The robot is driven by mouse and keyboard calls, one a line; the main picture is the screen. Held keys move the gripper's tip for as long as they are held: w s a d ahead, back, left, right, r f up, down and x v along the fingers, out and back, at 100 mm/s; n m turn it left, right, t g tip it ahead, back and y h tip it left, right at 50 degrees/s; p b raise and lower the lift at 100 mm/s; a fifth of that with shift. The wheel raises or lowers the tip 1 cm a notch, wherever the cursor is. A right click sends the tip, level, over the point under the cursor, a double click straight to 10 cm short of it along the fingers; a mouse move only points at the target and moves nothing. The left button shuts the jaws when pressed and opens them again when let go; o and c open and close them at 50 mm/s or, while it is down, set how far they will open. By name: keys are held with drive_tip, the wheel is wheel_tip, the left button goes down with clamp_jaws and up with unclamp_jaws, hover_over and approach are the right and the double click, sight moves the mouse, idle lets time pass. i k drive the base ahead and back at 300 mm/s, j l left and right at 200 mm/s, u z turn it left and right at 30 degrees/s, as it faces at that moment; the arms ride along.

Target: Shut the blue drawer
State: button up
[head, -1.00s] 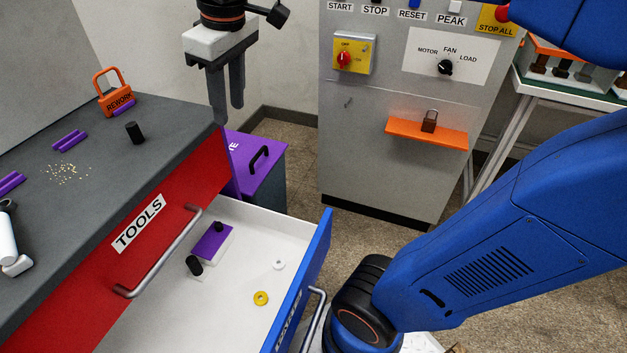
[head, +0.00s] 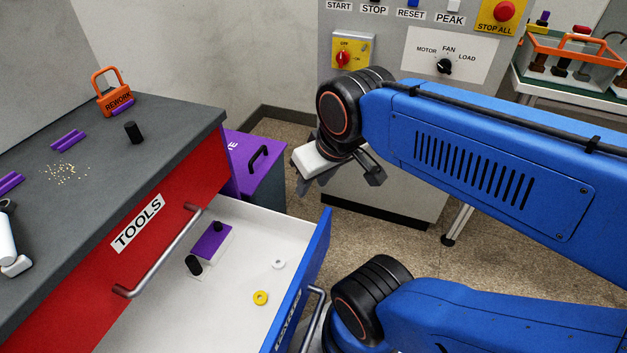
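The blue drawer (head: 318,262) stands pulled out below the red drawer (head: 165,235), at the lower middle of the head view. Its front is blue, with a metal handle (head: 313,318) on the outer face and partly cropped lettering. Its white inside holds a purple and white block (head: 212,243), small black cylinders, a yellow ring (head: 260,298) and a white ring (head: 278,264). My gripper (head: 305,186) is in the air beyond the drawer's far end, apart from it. It is seen foreshortened, and the gap between its fingers is hidden.
The grey workbench top (head: 90,140) carries an orange padlock (head: 112,95), purple pieces and a black cylinder. A purple-topped cabinet (head: 245,165) stands behind the drawer. A grey control panel (head: 380,190) stands at the back. Some floor shows between drawer and panel.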

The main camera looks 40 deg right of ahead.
sight(176, 312)
drive_tip(key=k+j, duration=0.1)
drive_tip(key=j, duration=0.15)
drive_tip(key=k+j+u, duration=0.15)
drive_tip(key=k+z, duration=0.2)
drive_tip(key=k, duration=0.9)
